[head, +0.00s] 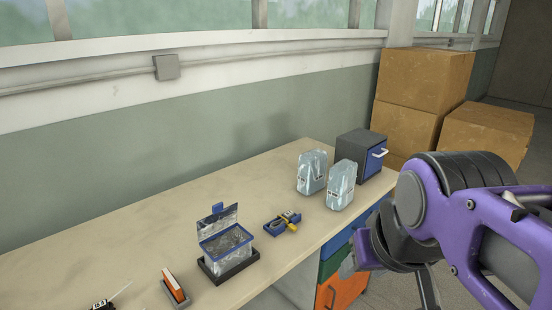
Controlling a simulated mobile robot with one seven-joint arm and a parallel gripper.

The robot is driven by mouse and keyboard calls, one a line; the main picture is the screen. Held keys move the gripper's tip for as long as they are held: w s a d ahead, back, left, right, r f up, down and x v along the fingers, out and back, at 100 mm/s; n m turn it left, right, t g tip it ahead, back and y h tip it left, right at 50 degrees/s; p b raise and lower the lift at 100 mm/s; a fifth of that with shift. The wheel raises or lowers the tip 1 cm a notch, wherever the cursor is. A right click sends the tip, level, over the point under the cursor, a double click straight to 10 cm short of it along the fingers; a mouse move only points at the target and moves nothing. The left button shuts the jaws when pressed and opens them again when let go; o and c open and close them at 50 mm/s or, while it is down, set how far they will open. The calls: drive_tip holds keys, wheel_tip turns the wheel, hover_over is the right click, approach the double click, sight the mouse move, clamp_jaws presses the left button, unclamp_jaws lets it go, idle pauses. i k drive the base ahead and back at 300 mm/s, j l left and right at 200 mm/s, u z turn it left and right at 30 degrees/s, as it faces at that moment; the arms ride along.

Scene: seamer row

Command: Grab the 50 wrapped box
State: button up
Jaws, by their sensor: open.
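Two silvery wrapped boxes stand upright side by side at the far right part of the bench: a left one (312,172) and a right one (341,185). Each has a small dark marking on its front, too small to read, so I cannot tell which is the 50 box. My gripper (388,280) is at the lower right, nearer to me than the boxes and off the bench's right edge. It is open and holds nothing visible. Part of it is hidden behind my own purple arm.
On the bench (110,240) stand a grey cabinet with a blue door (362,155) behind the boxes, a blue tray with yellow-handled tool (283,222), an open-lidded metal container (226,245) and an orange-white item (175,287). Cardboard boxes (420,85) are stacked beyond.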

sight(312, 171)
drive_tip(key=i+l+u, duration=0.15)
drive_tip(key=u, duration=0.35)
drive_tip(key=i+l+u, duration=0.1)
drive_tip(key=l+u, duration=0.35)
drive_tip(key=i+l+u, duration=0.15)
drive_tip(key=l, duration=0.2)
drive_tip(key=l+u, duration=0.2)
drive_tip(key=l, duration=0.15)
